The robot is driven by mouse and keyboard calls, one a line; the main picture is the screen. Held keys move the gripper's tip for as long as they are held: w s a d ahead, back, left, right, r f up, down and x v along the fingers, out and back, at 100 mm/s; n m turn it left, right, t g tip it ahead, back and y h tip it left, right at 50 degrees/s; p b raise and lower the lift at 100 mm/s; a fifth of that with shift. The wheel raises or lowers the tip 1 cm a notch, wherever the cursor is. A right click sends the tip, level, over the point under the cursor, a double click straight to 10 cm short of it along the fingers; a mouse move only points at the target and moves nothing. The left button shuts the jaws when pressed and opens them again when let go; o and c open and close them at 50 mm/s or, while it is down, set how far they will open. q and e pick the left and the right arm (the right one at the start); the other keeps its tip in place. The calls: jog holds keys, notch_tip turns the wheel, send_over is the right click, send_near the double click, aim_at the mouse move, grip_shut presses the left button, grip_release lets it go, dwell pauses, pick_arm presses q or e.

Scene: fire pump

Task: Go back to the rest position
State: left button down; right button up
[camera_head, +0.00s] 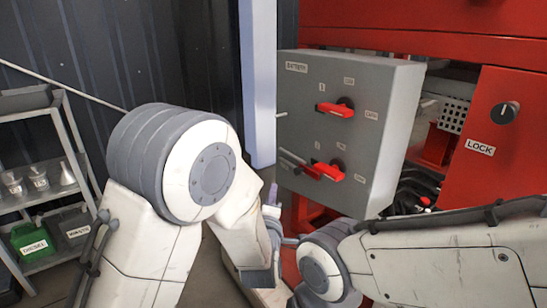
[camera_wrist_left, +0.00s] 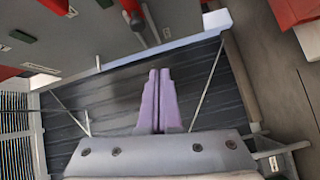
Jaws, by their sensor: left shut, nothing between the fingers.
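My left gripper (camera_wrist_left: 158,72) shows in the left wrist view as two lilac fingers pressed together with nothing between them. In the head view its lilac fingertips (camera_head: 272,193) show small behind my left arm, left of and below the grey battery box. My left arm is bent, with its large joint at left centre. My right arm comes in from the right across the lower part of the head view. Its gripper is not visible.
The grey battery box (camera_head: 317,105) has two red switch handles, upper (camera_head: 338,107) and lower (camera_head: 325,171). A red cabinet (camera_head: 500,135) with a LOCK knob (camera_head: 504,112) stands right. A metal shelf (camera_head: 40,196) with a green DIESEL can (camera_head: 31,243) stands left.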

pick_arm(q)
jog(key=s+a+f+m+g+y, duration=0.1)
jog(key=s+a+f+m+g, duration=0.6)
jog(key=s+a, duration=0.25)
jog(key=s+a+f+m+g+y, duration=0.1)
jog(key=s+a+f+m+g, duration=0.3)
jog(key=s+a+m+g, duration=0.55)
jog(key=s+d+r+m+g+h, duration=0.1)
jog(key=s+d+r+m, duration=0.2)
jog(key=s+d, duration=0.45)
jog(key=s+d+r+m+g, duration=0.1)
jog(key=s+d+r+m, duration=0.2)
jog(key=s+d, duration=0.45)
notch_tip(320, 180, up, 30)
jog(key=a+p, duration=0.1)
jog(key=p, duration=2.8)
jog(key=shift+s+a+f+n+p, duration=0.25)
jog(key=shift+s+n+p, duration=0.1)
jog(key=shift+n, duration=0.1)
jog(key=shift+t, duration=0.25)
